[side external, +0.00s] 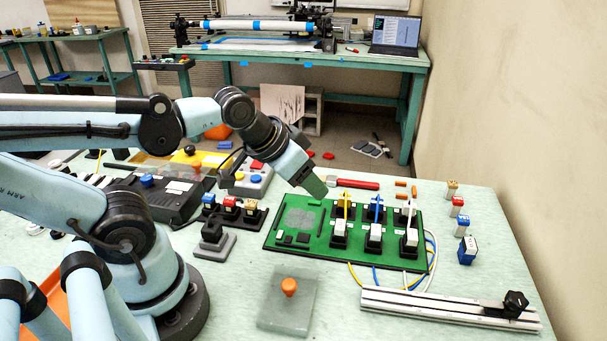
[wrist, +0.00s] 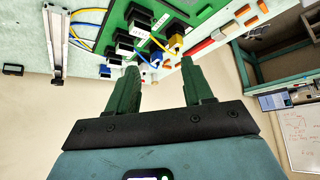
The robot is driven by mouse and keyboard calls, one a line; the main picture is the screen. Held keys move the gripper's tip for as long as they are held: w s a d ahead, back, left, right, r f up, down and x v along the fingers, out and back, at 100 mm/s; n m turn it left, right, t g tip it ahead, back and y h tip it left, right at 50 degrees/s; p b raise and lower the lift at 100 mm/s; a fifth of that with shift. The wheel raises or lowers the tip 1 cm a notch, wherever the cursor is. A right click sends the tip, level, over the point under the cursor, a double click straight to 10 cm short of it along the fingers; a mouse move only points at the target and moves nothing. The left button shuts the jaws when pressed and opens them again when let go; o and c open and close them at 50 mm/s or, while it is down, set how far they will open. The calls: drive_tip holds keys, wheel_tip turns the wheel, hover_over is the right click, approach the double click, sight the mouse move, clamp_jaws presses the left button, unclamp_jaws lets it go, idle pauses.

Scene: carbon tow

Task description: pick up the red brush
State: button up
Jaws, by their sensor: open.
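The red brush (side external: 357,184) lies on the table just behind the green circuit board (side external: 283,243), its red handle pointing right and its pale end to the left. In the wrist view the brush (wrist: 219,35) shows beyond the board's edge, right of the fingers. My gripper (side external: 318,188) is above the board's back edge, a little left of and in front of the brush's pale end, pointing down and to the right. In the wrist view my gripper (wrist: 158,76) has its two green fingers apart with nothing between them.
The board carries several upright black-and-white connectors with coloured loops. Small orange pieces (side external: 401,183) lie right of the brush. Several coloured blocks (side external: 457,205) stand along the right side. A metal rail (side external: 440,307) and a grey plate with an orange knob (side external: 289,287) lie in front.

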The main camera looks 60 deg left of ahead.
drive_tip(key=w+a+r+n+g, duration=0.2)
drive_tip(key=w+r+n, duration=0.2)
drive_tip(key=w+n, duration=0.15)
drive_tip(key=n+g, duration=0.5)
drive_tip(key=n, duration=1.7)
hover_over(356, 181)
wheel_tip(356, 181, down, 6)
drive_tip(key=shift+m, duration=0.25)
wheel_tip(356, 181, down, 12)
drive_tip(key=shift+s+r, duration=0.1)
drive_tip(key=shift+r, duration=0.05)
clamp_jaws()
